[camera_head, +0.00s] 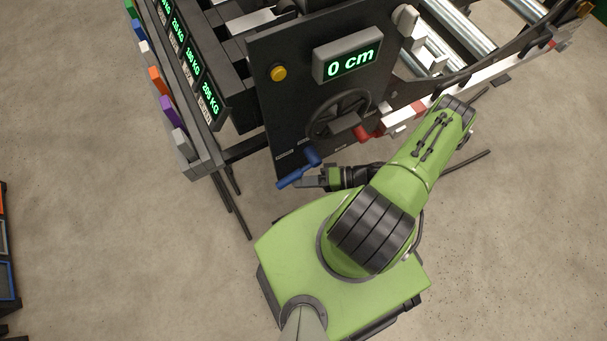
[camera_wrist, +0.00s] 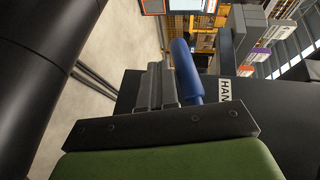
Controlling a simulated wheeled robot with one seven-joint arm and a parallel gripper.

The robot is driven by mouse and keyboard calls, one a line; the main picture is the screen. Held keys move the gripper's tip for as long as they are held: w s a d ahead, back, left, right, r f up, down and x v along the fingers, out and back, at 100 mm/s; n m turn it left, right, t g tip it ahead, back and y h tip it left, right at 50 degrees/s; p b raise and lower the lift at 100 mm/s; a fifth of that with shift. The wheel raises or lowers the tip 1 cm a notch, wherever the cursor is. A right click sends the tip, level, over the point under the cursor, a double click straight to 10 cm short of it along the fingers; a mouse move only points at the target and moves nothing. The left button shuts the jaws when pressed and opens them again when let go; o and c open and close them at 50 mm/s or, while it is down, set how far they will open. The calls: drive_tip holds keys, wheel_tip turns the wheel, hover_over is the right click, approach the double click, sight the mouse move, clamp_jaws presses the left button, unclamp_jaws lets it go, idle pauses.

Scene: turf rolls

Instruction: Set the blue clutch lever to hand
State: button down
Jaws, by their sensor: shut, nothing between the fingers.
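The blue clutch lever (camera_head: 297,171) is on the lower front of the dark machine panel (camera_head: 290,105). Its handle slants down and left from its pivot in the head view. My gripper (camera_head: 308,182) is shut and empty, close beside the handle on its lower right side. In the wrist view my shut fingers (camera_wrist: 158,82) stand just left of the blue handle (camera_wrist: 186,70). I cannot tell whether they touch it. A white label reading "HAN" (camera_wrist: 225,90), partly cut off, sits right of the handle.
A black handwheel (camera_head: 338,113) and a red lever (camera_head: 367,134) are on the panel above my gripper. A display (camera_head: 348,61) reads 0 cm. Thin dark legs (camera_head: 233,206) stick out at the lower left.

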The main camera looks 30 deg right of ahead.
drive_tip(key=shift+d, duration=0.1)
drive_tip(key=b+v, duration=0.1)
drive_tip(key=v, duration=1.4)
drive_tip(key=shift+s+d+b, duration=0.25)
drive_tip(key=shift+b, duration=0.15)
